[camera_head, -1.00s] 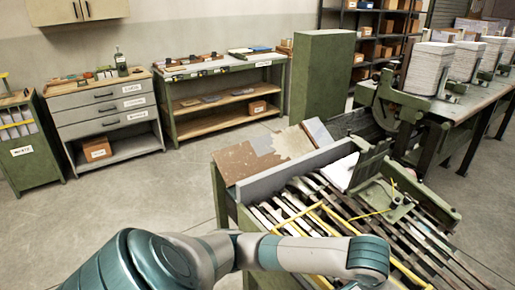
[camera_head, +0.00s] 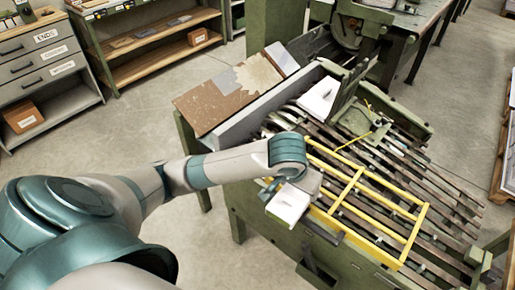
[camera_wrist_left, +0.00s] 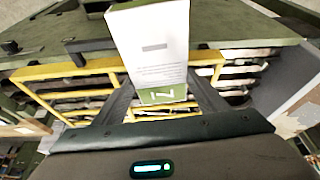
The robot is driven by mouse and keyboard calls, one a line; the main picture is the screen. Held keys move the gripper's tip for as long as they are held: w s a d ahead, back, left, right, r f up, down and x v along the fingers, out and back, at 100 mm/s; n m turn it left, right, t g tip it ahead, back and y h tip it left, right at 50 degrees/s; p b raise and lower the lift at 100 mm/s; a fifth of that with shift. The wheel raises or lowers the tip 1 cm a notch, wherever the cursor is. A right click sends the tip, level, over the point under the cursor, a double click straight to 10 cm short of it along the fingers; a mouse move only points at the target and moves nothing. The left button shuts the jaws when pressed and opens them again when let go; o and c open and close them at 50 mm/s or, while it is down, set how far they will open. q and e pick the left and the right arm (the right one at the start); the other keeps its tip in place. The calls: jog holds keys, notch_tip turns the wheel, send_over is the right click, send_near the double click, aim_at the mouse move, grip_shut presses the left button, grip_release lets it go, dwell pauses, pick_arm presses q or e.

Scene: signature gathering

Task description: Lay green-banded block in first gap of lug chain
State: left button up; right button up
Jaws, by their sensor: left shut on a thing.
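My left gripper (camera_head: 300,190) is shut on a white block (camera_head: 288,205) at the near edge of the machine, beside the yellow frame. In the left wrist view the block (camera_wrist_left: 150,45) stands between the fingers, with a green band (camera_wrist_left: 163,94) bearing a white mark at its lower end. The lug chain bed (camera_head: 375,180) has slanting dark bars with gaps between them. The block is in front of the bed, and I cannot tell how high it is held. The wrist hides part of the bed. My right gripper is not in view.
A yellow guard frame (camera_head: 390,218) spans the near part of the bed. Another white stack (camera_head: 319,98) lies at the bed's far end by a green clamp plate (camera_head: 362,122). A grey rail (camera_head: 250,115) borders the left side. Floor to the left is clear.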

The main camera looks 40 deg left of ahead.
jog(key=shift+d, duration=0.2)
